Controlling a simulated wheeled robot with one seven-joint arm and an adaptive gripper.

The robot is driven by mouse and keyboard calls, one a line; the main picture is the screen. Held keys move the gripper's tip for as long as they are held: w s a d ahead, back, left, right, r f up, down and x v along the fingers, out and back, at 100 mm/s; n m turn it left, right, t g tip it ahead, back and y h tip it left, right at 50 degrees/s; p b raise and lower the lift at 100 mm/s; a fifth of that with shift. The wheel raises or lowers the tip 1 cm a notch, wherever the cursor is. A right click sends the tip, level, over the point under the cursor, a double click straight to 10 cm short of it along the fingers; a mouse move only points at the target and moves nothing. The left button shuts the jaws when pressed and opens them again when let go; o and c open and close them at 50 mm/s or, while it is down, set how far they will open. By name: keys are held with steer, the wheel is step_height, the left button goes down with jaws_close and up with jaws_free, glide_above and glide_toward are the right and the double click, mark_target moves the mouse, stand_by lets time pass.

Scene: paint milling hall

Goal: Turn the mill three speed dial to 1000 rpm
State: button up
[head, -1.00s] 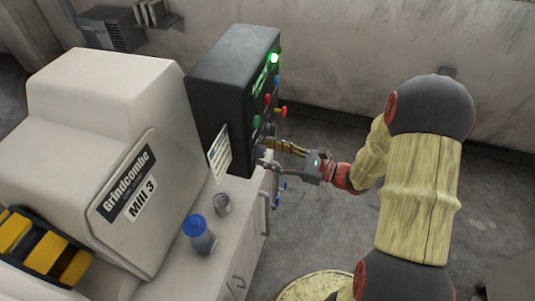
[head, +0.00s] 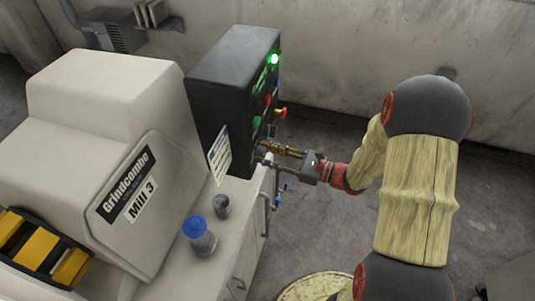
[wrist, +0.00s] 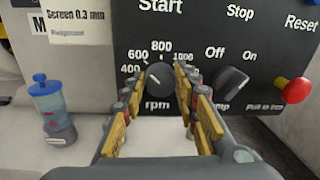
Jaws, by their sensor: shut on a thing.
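The black speed dial (wrist: 160,78), marked rpm, sits on the dark control panel in the wrist view. Marks 400, 600, 800 and 1000 ring its upper side, with 1000 at the upper right. I cannot read its pointer with certainty. My gripper (wrist: 165,88) is shut on the dial, one finger on each side of it. In the head view my gripper (head: 265,152) reaches the front of the control box (head: 215,90) from the right, and the dial is hidden there. The Mill 3 label (head: 140,200) is on the machine beside the box.
Right of the dial is a black off/on pump knob (wrist: 232,82), close to the right finger. A red knob (wrist: 295,90) sticks out farther right. A blue-lidded jar (head: 200,235) and a small grey container (head: 221,206) stand on the cabinet top. A green lamp (head: 274,59) is lit.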

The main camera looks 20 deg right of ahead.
steer(key=shift+c, duration=1.4)
steer(key=shift+r+p, duration=0.1)
steer(key=shift+p, duration=0.4)
steer(key=m+p, duration=0.2)
steer(key=p, duration=0.1)
steer(key=shift+r, duration=0.15)
steer(key=m+p, duration=0.2)
steer(key=p, duration=0.2)
steer(key=shift+r+m, duration=0.1)
steer(key=shift+m, duration=0.2)
steer(key=m+p, duration=0.3)
steer(key=p, duration=0.2)
steer(key=shift+w+g, duration=0.1)
steer(key=shift+g, duration=0.2)
steer(key=m+p, duration=0.4)
steer(key=shift+w+d+m+p, duration=0.1)
steer(key=shift+m+p, duration=0.3)
steer(key=m+p, duration=0.1)
steer(key=m, duration=0.1)
steer(key=m+p, duration=0.2)
steer(key=shift+f+g, duration=0.35)
steer(key=shift+g, duration=0.05)
steer(key=shift+m+p, duration=0.3)
steer(key=shift+m, duration=0.1)
